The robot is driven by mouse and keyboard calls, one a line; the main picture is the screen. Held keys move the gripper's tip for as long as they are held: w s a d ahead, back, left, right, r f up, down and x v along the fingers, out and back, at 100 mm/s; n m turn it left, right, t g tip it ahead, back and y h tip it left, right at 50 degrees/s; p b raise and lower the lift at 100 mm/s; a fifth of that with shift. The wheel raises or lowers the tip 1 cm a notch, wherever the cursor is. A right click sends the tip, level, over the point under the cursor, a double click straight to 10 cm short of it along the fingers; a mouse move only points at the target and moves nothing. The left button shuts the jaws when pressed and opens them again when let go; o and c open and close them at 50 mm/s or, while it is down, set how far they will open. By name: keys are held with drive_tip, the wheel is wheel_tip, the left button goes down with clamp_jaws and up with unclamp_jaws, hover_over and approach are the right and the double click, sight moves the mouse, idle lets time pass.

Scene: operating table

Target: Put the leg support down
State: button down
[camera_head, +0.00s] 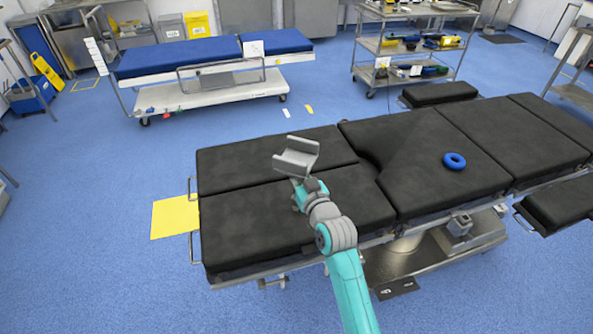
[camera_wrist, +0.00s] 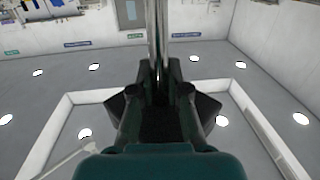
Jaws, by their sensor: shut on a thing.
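A grey, trough-shaped leg support (camera_head: 297,158) is in the head view, above the left part of the black operating table (camera_head: 250,221). My gripper (camera_head: 299,183) is just below it, shut on its metal post. In the wrist view, my gripper (camera_wrist: 160,105) is shut around two shiny upright rods of the leg support (camera_wrist: 160,45). The wrist camera faces the ceiling. The trough itself is out of that view. Whether the support touches the table cannot be told.
A blue ring (camera_head: 454,161) lies on the table's right part. A yellow sheet (camera_head: 175,218) is at the table's left end. A blue stretcher (camera_head: 190,57) and a shelf cart (camera_head: 412,50) stand behind.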

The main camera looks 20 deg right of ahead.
drive_tip(key=c, duration=1.2)
unclamp_jaws()
drive_tip(key=shift+f, duration=0.1)
drive_tip(key=shift+o, duration=0.2)
drive_tip(key=s+d, duration=0.1)
drive_tip(key=s, duration=1.1)
drive_tip(key=shift+r, duration=0.35)
